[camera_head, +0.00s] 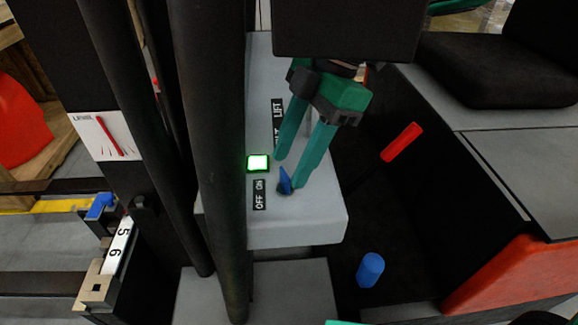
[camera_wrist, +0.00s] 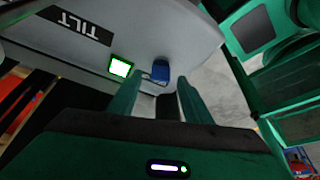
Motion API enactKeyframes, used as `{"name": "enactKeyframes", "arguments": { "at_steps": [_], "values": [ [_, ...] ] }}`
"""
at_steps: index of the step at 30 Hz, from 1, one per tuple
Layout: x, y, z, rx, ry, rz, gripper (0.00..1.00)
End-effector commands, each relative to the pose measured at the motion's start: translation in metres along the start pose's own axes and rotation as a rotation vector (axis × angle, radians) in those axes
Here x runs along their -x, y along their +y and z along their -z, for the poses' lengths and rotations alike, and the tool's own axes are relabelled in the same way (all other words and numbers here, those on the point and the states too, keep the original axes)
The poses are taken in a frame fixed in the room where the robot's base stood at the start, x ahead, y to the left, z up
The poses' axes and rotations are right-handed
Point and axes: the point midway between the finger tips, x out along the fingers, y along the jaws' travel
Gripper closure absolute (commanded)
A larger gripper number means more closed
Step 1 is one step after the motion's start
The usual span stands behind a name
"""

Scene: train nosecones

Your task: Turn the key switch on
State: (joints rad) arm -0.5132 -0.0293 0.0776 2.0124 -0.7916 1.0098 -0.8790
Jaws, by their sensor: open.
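The blue key switch (camera_head: 284,183) stands on the grey console beside the black "OFF ON" label (camera_head: 259,195). My gripper (camera_head: 287,172) reaches down over the console with its green fingers apart. One fingertip is right by the key, and the other is farther back. In the wrist view the blue key (camera_wrist: 160,72) shows between and just beyond the two fingertips (camera_wrist: 159,82), with nothing held. I cannot tell whether a finger touches the key. The lower part of the key is partly hidden in the head view.
A square green-lit indicator (camera_head: 258,163) sits left of the key. Dark vertical posts (camera_head: 212,150) stand left of the console (camera_head: 300,235). A red handle (camera_head: 402,142) and a blue knob (camera_head: 370,270) stand to the right, near a black seat (camera_head: 500,65).

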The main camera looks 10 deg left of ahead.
Motion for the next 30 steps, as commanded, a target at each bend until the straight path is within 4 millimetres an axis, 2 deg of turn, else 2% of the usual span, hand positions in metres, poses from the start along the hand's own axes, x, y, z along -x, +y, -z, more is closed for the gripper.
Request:
{"name": "enactKeyframes", "arguments": {
  "at_steps": [3,7,18,19,21,24,30],
  "values": [
    [-0.016,-0.001,0.000,0.000,0.000,0.002,0.55],
    [-0.027,-0.001,0.000,0.001,0.000,0.001,0.55],
    [-0.032,0.000,0.000,0.000,0.000,-0.001,0.55],
    [-0.032,0.000,0.000,0.000,0.000,-0.001,0.59],
    [-0.032,0.000,0.000,0.000,0.000,-0.001,0.76],
    [-0.032,0.000,0.000,0.000,0.000,-0.001,0.96],
    [-0.031,0.000,0.000,-0.033,0.000,-0.017,0.96]
  ]
}}
